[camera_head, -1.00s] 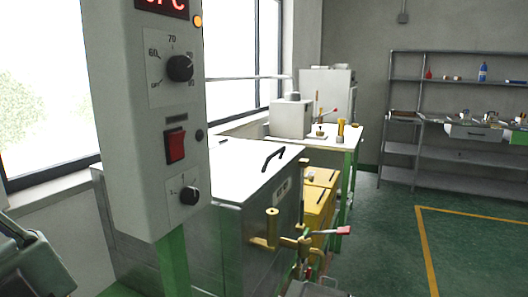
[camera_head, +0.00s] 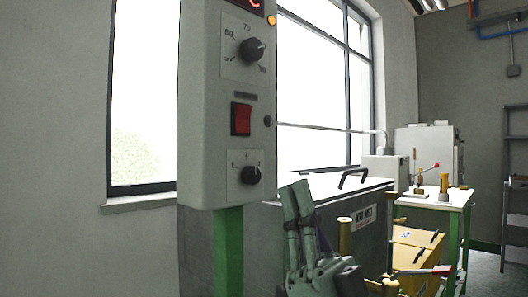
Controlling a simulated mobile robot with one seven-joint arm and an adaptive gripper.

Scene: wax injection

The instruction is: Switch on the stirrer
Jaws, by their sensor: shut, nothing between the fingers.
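A grey control box (camera_head: 205,110) on a green post (camera_head: 228,250) stands left of centre. On its face is a red rocker switch (camera_head: 241,118) with a small label above it, too small to read. A dark round lamp or button (camera_head: 268,121) sits just right of the switch. A black knob with a temperature scale (camera_head: 251,50) is above it and a smaller black knob (camera_head: 250,175) is below. My gripper (camera_head: 296,190) is shut and empty, fingers pointing up, to the lower right of the box. It appears apart from the switch.
An orange lamp (camera_head: 271,20) is lit beside the red display at the top. Behind my gripper is a metal tank with a handled lid (camera_head: 350,186) and brass fittings (camera_head: 345,235).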

